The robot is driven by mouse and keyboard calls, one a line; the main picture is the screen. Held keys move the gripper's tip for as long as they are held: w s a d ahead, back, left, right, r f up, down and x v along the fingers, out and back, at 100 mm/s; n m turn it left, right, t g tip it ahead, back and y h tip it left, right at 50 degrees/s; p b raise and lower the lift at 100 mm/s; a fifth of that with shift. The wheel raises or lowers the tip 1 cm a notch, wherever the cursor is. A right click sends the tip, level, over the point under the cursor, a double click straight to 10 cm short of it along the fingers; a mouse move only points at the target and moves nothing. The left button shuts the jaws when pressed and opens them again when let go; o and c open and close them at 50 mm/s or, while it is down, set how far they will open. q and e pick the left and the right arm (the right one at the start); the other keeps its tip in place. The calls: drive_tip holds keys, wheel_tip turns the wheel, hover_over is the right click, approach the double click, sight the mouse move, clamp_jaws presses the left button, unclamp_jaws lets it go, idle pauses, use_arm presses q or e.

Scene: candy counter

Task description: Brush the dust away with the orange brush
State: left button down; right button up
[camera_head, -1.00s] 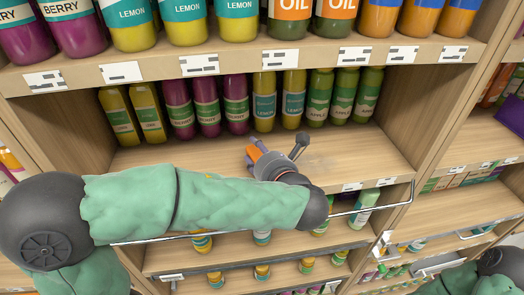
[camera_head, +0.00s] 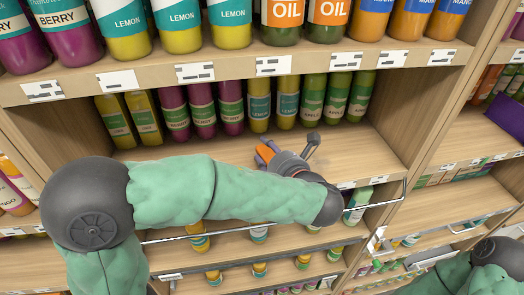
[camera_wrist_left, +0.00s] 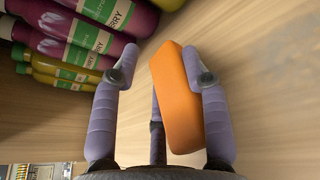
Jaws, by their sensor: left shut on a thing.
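The orange brush (camera_head: 265,153) is in my left gripper (camera_head: 285,155), over the middle shelf. In the left wrist view the brush (camera_wrist_left: 177,98) is an orange block between the purple fingers of the gripper (camera_wrist_left: 160,75), against the right finger. A faint grey dust patch (camera_wrist_left: 292,50) lies on the wooden shelf at the upper right of the left wrist view, apart from the brush. In the head view my arm and gripper cover part of the shelf, and the dust is hard to make out. My right gripper is outside the frames.
Bottles (camera_head: 259,103) stand along the back of the middle shelf (camera_head: 365,150), with bare wood on its right side. A metal rail (camera_head: 385,204) runs along the front. The upper shelf (camera_head: 225,70) holds larger bottles, and smaller bottles stand below.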

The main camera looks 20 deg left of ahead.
sight(257, 147)
use_arm(q)
drive_tip(key=shift+w+d+f+p, duration=0.1)
drive_tip(key=shift+w+d+p, duration=0.2)
drive_tip(key=shift+w+d, duration=0.35)
drive_tip(key=shift+w+d+r+p, duration=0.1)
drive_tip(key=shift+w+d+p, duration=0.2)
drive_tip(key=shift+d, duration=0.5)
drive_tip(key=shift+w+d+f+p, duration=0.1)
drive_tip(key=shift+w+d+p, duration=0.2)
drive_tip(key=shift+w+d, duration=0.35)
drive_tip(key=shift+w+d+p, duration=0.15)
drive_tip(key=shift+d+p, duration=0.15)
drive_tip(key=shift+d, duration=0.3)
drive_tip(key=shift+w+d+p, duration=0.3)
drive_tip(key=shift+w+d, duration=0.2)
drive_tip(key=shift+d, duration=0.2)
drive_tip(key=shift+w+d+p, duration=0.25)
drive_tip(key=shift+w+d, duration=0.25)
drive_tip(key=shift+d, duration=0.2)
drive_tip(key=shift+w+d, duration=0.5)
drive_tip(key=shift+d, duration=0.25)
drive_tip(key=shift+w+d, duration=0.45)
drive_tip(key=shift+d, duration=0.3)
drive_tip(key=shift+w+d, duration=0.5)
drive_tip(key=shift+d, duration=0.25)
drive_tip(key=shift+d, duration=0.1)
